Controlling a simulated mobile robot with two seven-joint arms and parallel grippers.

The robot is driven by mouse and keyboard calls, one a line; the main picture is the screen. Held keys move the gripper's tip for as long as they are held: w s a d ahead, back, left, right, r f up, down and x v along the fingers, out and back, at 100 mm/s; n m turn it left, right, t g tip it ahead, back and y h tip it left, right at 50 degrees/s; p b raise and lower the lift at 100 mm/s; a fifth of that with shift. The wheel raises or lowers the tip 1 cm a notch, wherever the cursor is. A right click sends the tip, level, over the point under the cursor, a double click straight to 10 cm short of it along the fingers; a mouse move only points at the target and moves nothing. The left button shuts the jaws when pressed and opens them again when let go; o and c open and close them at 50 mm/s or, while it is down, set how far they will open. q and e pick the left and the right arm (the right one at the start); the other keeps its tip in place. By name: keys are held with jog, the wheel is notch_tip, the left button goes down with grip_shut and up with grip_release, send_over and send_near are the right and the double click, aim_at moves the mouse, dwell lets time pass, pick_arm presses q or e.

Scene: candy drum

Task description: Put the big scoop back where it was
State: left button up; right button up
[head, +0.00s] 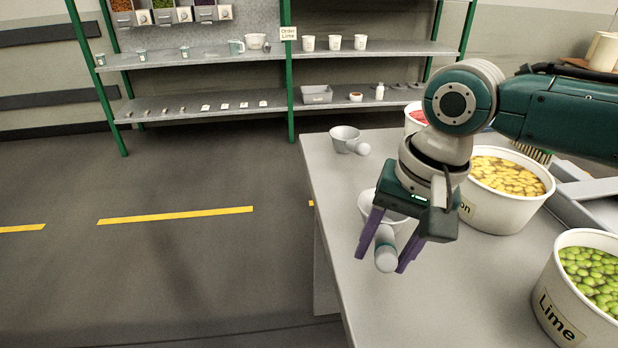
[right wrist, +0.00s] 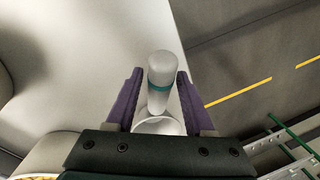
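A pale scoop with a wide white bowl (head: 367,205) and a grey handle (head: 386,257) is near the left edge of the grey table, partly hidden behind my right gripper. It looks like the larger of two scoops. My right gripper (head: 391,262) points down with its purple fingers open on either side of the handle. In the right wrist view the handle (right wrist: 160,72), with a teal band, stands between the fingers (right wrist: 158,90) with a gap on each side. A second scoop (head: 343,134) rests farther back on the table. My left gripper is out of view.
Tubs of yellow candy (head: 499,207), green lime candy (head: 573,308) and red candy (head: 414,116) stand to the right and behind. Green-posted shelves (head: 210,112) with cups and small items are at the back. The near left table surface (head: 375,305) is clear.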

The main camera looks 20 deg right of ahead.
jog(key=shift+o, duration=0.4)
jog(key=shift+r, duration=0.1)
jog(key=shift+r, duration=0.35)
notch_tip(320, 180, up, 11)
jog(key=s+d+p, duration=0.1)
jog(key=p, duration=0.2)
jog(key=s+a+f+n+t+y, duration=0.1)
jog(key=s+a+f+n, duration=0.4)
jog(key=s+a+n, duration=0.3)
jog(key=s+d+n+t+h, duration=0.1)
jog(key=s+d+n+h, duration=0.1)
jog(key=s, duration=0.7)
jog(key=shift+s+d, duration=0.15)
jog(key=shift+d, duration=0.75)
